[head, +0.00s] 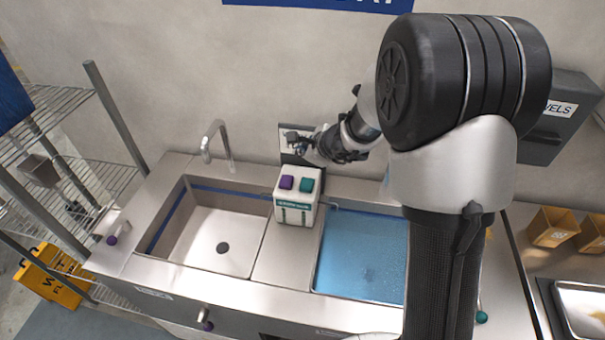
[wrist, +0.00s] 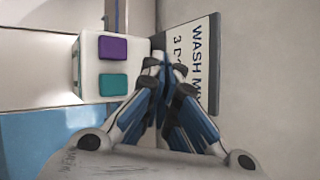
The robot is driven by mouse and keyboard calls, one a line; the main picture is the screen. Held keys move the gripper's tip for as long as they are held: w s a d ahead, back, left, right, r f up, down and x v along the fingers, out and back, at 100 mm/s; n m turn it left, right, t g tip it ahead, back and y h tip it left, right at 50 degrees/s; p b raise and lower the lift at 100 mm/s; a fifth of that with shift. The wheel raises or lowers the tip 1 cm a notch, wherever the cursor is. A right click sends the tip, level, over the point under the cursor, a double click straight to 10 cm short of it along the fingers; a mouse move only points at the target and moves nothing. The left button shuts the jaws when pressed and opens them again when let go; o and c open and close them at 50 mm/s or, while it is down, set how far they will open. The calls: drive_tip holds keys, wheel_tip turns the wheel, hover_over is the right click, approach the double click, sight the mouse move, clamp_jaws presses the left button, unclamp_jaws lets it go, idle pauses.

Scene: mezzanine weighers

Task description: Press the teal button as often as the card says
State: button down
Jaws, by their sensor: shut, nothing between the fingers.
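The teal button (head: 306,185) sits on top of a white box (head: 295,213), right of a purple button (head: 287,183). In the wrist view the teal button (wrist: 113,87) and purple button (wrist: 113,48) lie left of my gripper (wrist: 162,60). My gripper, also in the head view (head: 303,143), is shut and empty, behind and above the box, apart from the teal button. A dark-framed card (wrist: 203,40) on the wall reads sideways "WASH M…" and "3 D…"; my fingers hide the rest.
The box stands on the steel divider between an empty sink basin (head: 205,240) and a basin of blue water (head: 355,262). A faucet (head: 208,140) rises behind the left basin. A dark towel dispenser (head: 555,115) hangs at right. A wire shelf (head: 50,150) stands at left.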

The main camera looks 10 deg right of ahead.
drive_tip(key=shift+s+d, duration=0.15)
drive_tip(key=b, duration=0.6)
hover_over(305, 185)
wheel_tip(305, 185, down, 8)
drive_tip(key=shift+r, duration=0.2)
drive_tip(key=shift+f+b, duration=0.55)
drive_tip(key=shift+b, duration=0.3)
drive_tip(key=shift+f, duration=0.15)
idle(0.4)
drive_tip(key=shift+f+b, duration=0.3)
drive_tip(key=shift+b, duration=0.35)
drive_tip(key=shift+f+b, duration=0.55)
drive_tip(key=shift+b, duration=0.15)
idle(0.5)
drive_tip(key=shift+r+p, duration=0.8)
drive_tip(key=shift+r, duration=0.2)
